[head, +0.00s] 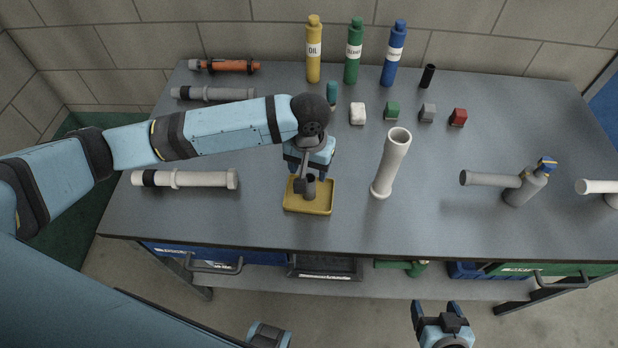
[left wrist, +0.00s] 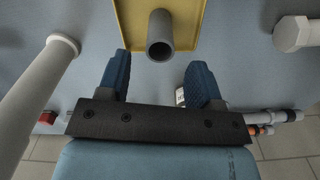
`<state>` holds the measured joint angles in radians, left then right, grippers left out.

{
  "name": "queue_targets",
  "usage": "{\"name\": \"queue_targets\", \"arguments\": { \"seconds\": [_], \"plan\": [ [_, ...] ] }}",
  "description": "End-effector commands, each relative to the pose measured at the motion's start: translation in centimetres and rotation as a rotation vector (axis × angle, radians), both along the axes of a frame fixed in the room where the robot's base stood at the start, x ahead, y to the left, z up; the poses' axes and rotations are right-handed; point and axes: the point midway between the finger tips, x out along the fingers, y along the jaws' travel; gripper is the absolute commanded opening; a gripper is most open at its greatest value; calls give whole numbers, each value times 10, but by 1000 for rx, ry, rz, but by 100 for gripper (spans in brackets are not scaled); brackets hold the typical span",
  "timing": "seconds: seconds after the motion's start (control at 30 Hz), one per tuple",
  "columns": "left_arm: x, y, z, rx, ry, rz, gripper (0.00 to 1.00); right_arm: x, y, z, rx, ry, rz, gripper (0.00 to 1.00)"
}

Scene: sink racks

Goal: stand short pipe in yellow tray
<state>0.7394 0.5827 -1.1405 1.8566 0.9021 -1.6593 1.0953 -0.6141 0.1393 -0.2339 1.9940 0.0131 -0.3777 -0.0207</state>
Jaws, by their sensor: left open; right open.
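The short grey pipe (head: 310,188) stands upright in the yellow tray (head: 308,208), its open end up. In the left wrist view the pipe (left wrist: 160,35) shows its round mouth, with the yellow tray (left wrist: 122,22) behind it. My left gripper (head: 307,172) is above the tray, close to the pipe. Its two blue fingers (left wrist: 158,68) are open and apart, with the pipe just beyond the gap between their tips. They do not appear to grip it. My right gripper (head: 434,308) is open and empty in front of the table.
A tall white pipe (head: 391,165) stands right of the tray. A white pipe (head: 190,179) lies to the left. Bottles (head: 353,55) and small blocks (head: 392,110) are at the back. A grey fitting (head: 520,190) is at right. The front strip of table (head: 400,228) is clear.

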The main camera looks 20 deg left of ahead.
Motion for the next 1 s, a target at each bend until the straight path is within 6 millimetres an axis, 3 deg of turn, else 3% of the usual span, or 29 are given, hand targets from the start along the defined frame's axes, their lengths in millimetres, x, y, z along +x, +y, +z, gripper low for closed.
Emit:
{"name": "queue_targets", "arguments": {
  "seconds": [0.13,0.33,1.0],
  "plan": [
    [1,0,31,-2,-2,1,59,0,0,-1,0,0,0,75],
    [0,0,56,-1,-1,1,59,0,0,-2,1,0,1,75],
    [0,0,61,1,1,1,59,0,1,-2,1,0,2,75]
  ]
}}
